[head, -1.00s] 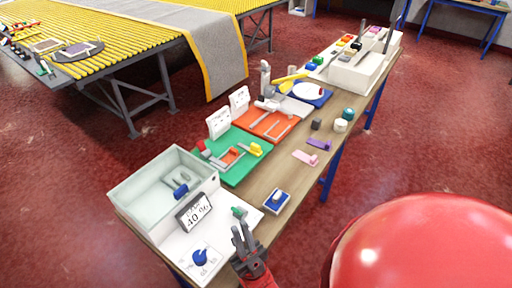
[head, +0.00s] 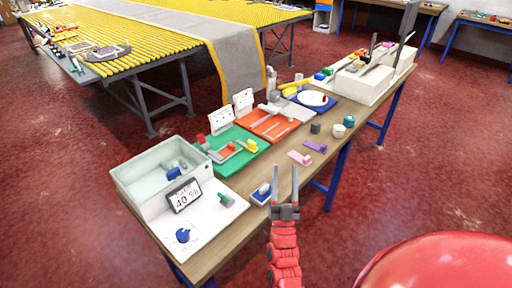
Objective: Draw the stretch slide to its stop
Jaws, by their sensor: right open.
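A green board (head: 240,163) lies on the wooden bench, bearing a red piece (head: 223,153), grey bars and a yellow block (head: 250,146). An orange-red board (head: 266,125) beyond it carries light bars. A white panel with a display reading about 40 % (head: 184,195) has a small green handle (head: 225,199) and a blue knob (head: 183,235). I cannot tell for sure which part is the stretch slide. My right gripper (head: 285,175) is open and empty, fingers apart, at the bench's near edge, right of the small blue block with a grey top (head: 262,191). My left gripper is not in view.
A pale bin (head: 133,190) stands at the bench's near left. Pink (head: 299,158) and purple (head: 316,146) clips, a dark block (head: 315,128) and small pots lie to the right. A white rack (head: 362,83) stands farther back. A yellow roller table is across the aisle.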

